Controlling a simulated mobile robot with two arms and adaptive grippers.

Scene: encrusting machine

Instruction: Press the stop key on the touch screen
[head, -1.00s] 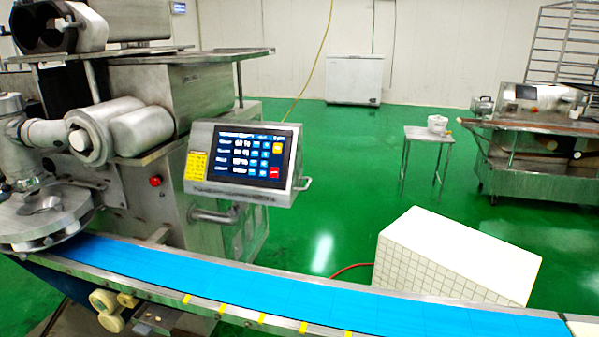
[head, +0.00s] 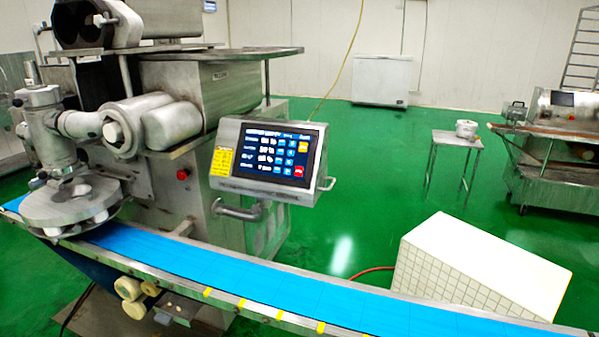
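The touch screen (head: 277,152) is lit in a metal control box on the front of the encrusting machine (head: 190,130). It shows rows of white text, blue keys, an orange key (head: 303,147) at the right and a red key (head: 299,171) at the lower right. The red key's label is too small to read. Neither of my grippers is in the head view. Nothing covers the screen.
A blue conveyor belt (head: 250,283) runs across the front, between me and the screen. A red button (head: 183,174) is on the machine's body. A white tiled block (head: 480,270) stands behind the belt at right. Green floor (head: 360,190) is clear right of the screen.

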